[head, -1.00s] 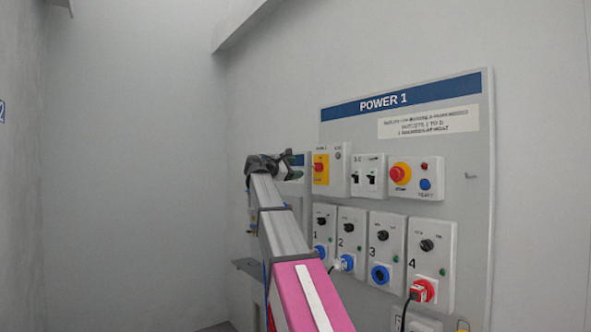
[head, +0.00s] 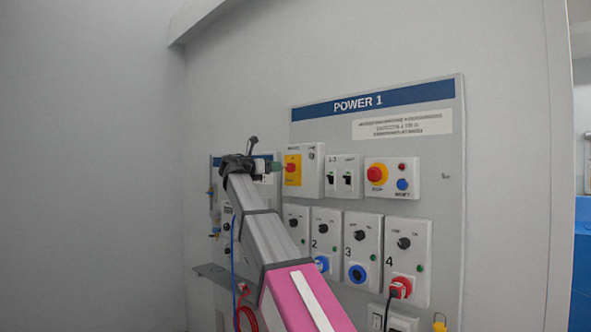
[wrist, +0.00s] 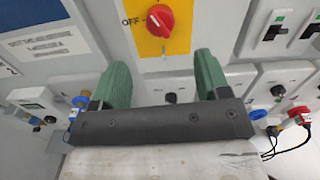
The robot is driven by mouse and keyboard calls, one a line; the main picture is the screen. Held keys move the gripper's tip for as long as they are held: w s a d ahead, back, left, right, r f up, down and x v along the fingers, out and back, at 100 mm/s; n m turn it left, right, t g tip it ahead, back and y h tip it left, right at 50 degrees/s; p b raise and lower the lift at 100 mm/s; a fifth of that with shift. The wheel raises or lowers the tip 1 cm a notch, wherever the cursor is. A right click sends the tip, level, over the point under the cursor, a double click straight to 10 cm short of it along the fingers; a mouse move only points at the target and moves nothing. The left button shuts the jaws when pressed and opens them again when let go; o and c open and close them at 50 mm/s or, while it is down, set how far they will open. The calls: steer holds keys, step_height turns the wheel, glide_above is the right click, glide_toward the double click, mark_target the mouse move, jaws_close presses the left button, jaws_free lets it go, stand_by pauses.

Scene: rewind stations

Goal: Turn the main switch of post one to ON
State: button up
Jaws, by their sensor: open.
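The main switch is a red rotary knob (wrist: 160,20) on a yellow plate (wrist: 178,45), in a white box on the POWER 1 board (head: 375,205). In the wrist view the word OFF stands left of the knob, and the knob's pale mark seems to face it. An ON mark cannot be read. The knob also shows in the head view (head: 291,167), just right of my gripper (head: 273,167). In the wrist view my gripper (wrist: 162,68) has its two green fingers apart, with nothing between them. The knob lies beyond the fingertips, apart from them.
Right of the switch are two black breakers (head: 338,179) and a red stop button (head: 376,174). Below are numbered socket boxes (head: 408,258) with black knobs and plugs. A grey shelf (head: 225,276) and another panel stand left, partly behind my arm.

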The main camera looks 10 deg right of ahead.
mark_target(287, 167)
steer(key=x, duration=0.9)
steer(key=shift+w+d, duration=0.25)
steer(key=shift+d, duration=0.05)
steer(key=c, duration=0.9)
